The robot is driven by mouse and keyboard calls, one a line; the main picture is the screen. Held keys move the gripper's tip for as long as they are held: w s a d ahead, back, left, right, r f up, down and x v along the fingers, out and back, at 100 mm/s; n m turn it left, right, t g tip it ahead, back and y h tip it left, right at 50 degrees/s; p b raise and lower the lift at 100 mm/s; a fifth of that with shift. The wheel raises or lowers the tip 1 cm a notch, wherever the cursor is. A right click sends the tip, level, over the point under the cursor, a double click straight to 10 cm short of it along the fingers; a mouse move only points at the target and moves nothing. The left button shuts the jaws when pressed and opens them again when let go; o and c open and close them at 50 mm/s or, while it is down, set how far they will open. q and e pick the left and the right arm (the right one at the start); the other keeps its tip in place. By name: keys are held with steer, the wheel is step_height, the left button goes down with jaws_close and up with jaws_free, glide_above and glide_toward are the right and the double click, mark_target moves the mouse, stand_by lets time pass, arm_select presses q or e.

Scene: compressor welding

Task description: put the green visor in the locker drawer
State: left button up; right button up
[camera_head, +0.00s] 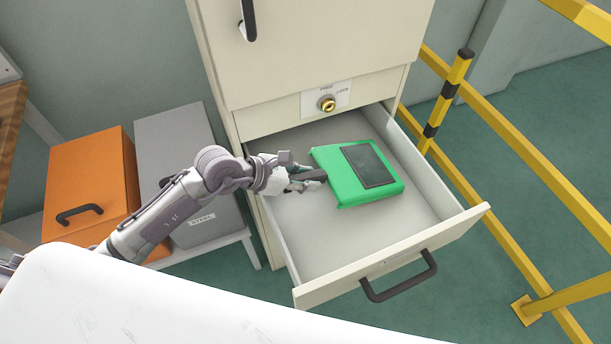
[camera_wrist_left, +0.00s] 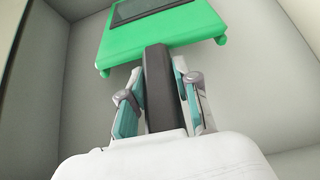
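The green visor (camera_head: 356,173), with a dark rectangular window, is inside the open locker drawer (camera_head: 417,212), toward its back and within its walls. I cannot tell whether it touches the drawer floor. Its dark handle (camera_wrist_left: 160,90) points toward my left gripper. My left gripper (camera_head: 308,178) reaches in over the drawer's left wall. In the left wrist view its fingers (camera_wrist_left: 160,95) lie close on both sides of the handle and appear shut on it. The visor (camera_wrist_left: 160,35) is beyond the fingertips there. My right gripper is not in view.
The cream locker (camera_head: 315,50) stands behind, with a keyed lock (camera_head: 327,103) above the drawer. The drawer front has a black handle (camera_head: 399,277). An orange box (camera_head: 92,185) and a grey box (camera_head: 176,140) stand left. Yellow railings (camera_head: 520,140) run along the right.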

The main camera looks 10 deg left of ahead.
arm_select(q)
steer(key=o, duration=0.4)
steer(key=shift+a+r, duration=0.1)
steer(key=shift+r, duration=0.05)
steer(key=shift+b+v, duration=0.55)
steer(key=shift+v, duration=5.4)
